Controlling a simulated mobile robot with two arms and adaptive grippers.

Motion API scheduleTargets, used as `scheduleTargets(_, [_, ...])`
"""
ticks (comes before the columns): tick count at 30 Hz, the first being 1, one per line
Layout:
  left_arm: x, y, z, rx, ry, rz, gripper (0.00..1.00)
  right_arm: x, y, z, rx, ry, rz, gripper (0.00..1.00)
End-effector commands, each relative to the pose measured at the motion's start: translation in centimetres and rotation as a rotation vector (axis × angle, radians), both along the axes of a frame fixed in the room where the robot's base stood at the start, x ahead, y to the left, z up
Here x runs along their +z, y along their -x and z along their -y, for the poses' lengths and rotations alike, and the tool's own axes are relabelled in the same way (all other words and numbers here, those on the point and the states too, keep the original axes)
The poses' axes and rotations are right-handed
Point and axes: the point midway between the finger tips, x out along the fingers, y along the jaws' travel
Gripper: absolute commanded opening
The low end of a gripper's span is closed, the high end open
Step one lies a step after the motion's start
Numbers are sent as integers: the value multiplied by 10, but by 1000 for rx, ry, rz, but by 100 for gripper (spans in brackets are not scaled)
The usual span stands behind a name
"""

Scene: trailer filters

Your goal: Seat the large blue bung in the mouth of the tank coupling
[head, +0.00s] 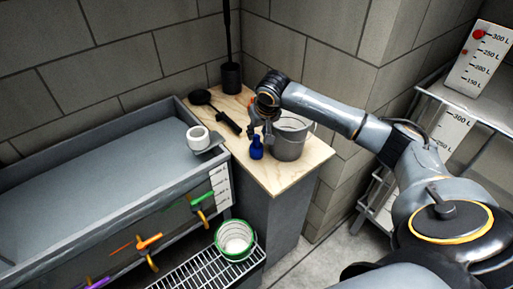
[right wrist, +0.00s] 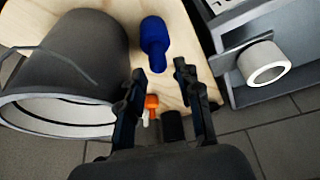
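The large blue bung (head: 257,149) stands on the wooden worktop, left of the grey bucket; it also shows in the right wrist view (right wrist: 154,42). My right gripper (head: 264,130) is over the worktop, close to the bung. In the right wrist view its fingers (right wrist: 160,76) are apart with no bung between them, and the bung lies beyond the fingertips. The tank coupling (head: 197,138) is a white ring at the tank's right end, left of the bung. It also shows in the right wrist view (right wrist: 265,64), its mouth open and empty. My left gripper is not in view.
The grey bucket (head: 290,142) stands close to the right gripper. A small orange piece (right wrist: 152,102) shows between the fingers in the wrist view. A black ladle (head: 215,109) lies behind. Valves with coloured handles (head: 150,242) line the tank front. A green-rimmed basket (head: 235,240) sits below.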

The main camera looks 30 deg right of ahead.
Motion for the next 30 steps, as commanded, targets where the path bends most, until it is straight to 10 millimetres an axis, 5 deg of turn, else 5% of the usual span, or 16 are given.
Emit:
scheduleTargets(10, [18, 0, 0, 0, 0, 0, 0, -41, -17, 6, 0, 0, -2, 34])
scheduleTargets(19, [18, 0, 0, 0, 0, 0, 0, -47, -19, 7, 1, 2, 1, 34])
scheduleTargets(24, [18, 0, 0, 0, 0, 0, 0, -47, -19, 7, 1, 2, 1, 0])
scheduleTargets(30, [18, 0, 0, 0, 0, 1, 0, -46, -19, 7, 1, 2, 1, 0])
